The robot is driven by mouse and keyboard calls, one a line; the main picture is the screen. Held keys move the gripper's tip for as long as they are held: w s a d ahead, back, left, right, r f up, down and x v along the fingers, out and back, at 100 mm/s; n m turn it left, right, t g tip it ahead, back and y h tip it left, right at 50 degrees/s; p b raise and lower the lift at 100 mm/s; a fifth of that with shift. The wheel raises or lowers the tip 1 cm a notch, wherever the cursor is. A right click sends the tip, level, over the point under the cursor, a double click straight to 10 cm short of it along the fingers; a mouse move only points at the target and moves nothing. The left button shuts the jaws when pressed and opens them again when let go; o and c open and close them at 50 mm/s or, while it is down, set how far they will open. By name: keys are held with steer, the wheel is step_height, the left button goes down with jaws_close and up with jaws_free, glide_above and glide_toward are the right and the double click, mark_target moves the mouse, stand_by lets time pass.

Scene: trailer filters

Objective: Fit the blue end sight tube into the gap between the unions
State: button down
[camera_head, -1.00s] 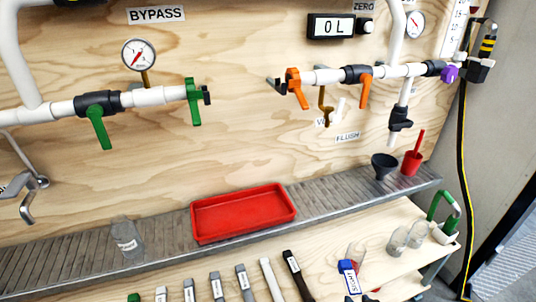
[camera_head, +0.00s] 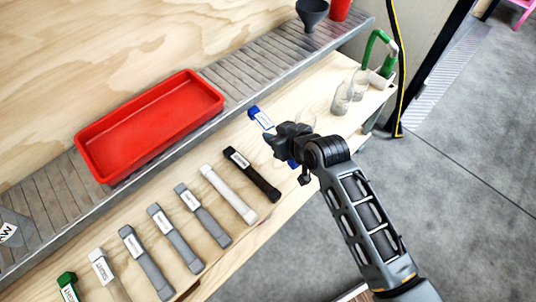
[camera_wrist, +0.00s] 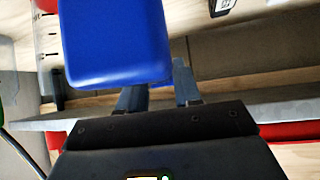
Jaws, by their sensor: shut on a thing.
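The blue end sight tube (camera_head: 260,117) is in my gripper (camera_head: 281,141), over the right part of the wooden bench in the head view. One blue end with a white label sticks out past the jaws, and a bit of blue shows below them. In the wrist view a blue end (camera_wrist: 115,42) is close to the camera and hides part of the scene. My gripper (camera_wrist: 157,90) is shut on the tube; the grip itself is partly hidden. The unions and their gap are not in the current head view.
Several other tubes, such as the black one (camera_head: 252,174) and white one (camera_head: 229,195), lie in a row on the bench (camera_head: 210,160). Clear jars (camera_head: 343,98) and a green-handled item (camera_head: 378,52) stand right. A red tray (camera_head: 150,122) sits on the grey ledge (camera_head: 255,62).

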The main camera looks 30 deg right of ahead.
steer(key=shift+f+b, duration=1.2)
steer(key=shift+f, duration=3.55)
steer(key=shift+f, duration=0.15)
steer(key=c, duration=0.8)
jaws_free()
steer(key=shift+s+b, duration=0.1)
steer(key=shift+b, duration=0.2)
steer(key=v, duration=0.2)
steer(key=p+v, duration=0.1)
steer(key=v, duration=0.2)
steer(key=p+v, duration=0.1)
steer(key=v, duration=0.1)
steer(key=shift+d+r, duration=0.4)
steer(key=shift+r, duration=0.05)
